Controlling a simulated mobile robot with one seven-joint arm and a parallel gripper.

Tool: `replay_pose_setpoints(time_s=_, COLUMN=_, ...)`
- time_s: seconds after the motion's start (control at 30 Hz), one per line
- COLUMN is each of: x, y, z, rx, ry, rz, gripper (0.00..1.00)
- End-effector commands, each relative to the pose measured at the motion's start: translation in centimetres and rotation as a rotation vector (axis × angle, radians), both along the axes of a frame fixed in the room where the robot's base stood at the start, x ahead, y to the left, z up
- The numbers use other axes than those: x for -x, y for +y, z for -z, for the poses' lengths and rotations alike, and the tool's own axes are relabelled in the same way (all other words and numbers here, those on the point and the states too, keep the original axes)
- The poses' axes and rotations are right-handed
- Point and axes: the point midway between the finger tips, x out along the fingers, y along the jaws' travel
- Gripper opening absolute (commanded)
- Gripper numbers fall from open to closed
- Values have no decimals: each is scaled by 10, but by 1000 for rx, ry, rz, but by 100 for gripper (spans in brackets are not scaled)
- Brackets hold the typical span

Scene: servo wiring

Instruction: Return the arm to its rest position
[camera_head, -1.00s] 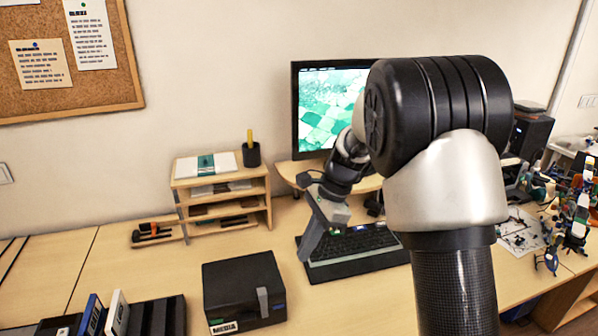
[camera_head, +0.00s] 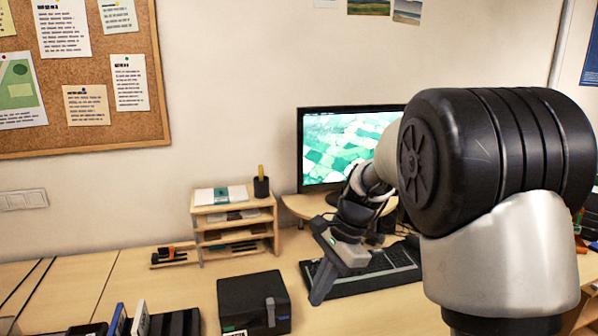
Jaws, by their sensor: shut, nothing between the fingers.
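My arm, with a large black and silver joint, rises at the right of the head view and bends down toward the desk. My gripper (camera_head: 322,286) hangs over the left end of the black keyboard (camera_head: 376,270), with its grey fingers pointing down. The fingers look shut and hold nothing. I cannot tell whether the fingertips touch the keyboard. The arm hides part of the monitor and the right side of the desk.
A monitor (camera_head: 325,150) stands behind the keyboard. A black box (camera_head: 250,300) sits left of the gripper. A wooden shelf organizer (camera_head: 236,222) with a pen cup (camera_head: 261,187) stands further back. Bare desk (camera_head: 150,290) lies to the left.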

Motion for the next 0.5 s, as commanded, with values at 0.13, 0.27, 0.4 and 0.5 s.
replay_pose_setpoints(time_s=0.13, x=25, y=-14, z=-50, rx=25, ry=-108, rz=-119, gripper=0)
replay_pose_setpoints(time_s=0.27, x=56, y=-28, z=-95, rx=70, ry=-224, rz=-260, gripper=0)
replay_pose_setpoints(time_s=0.4, x=102, y=-49, z=-144, rx=160, ry=-377, rz=-463, gripper=0)
replay_pose_setpoints(time_s=0.5, x=137, y=-63, z=-170, rx=248, ry=-480, rz=-618, gripper=0)
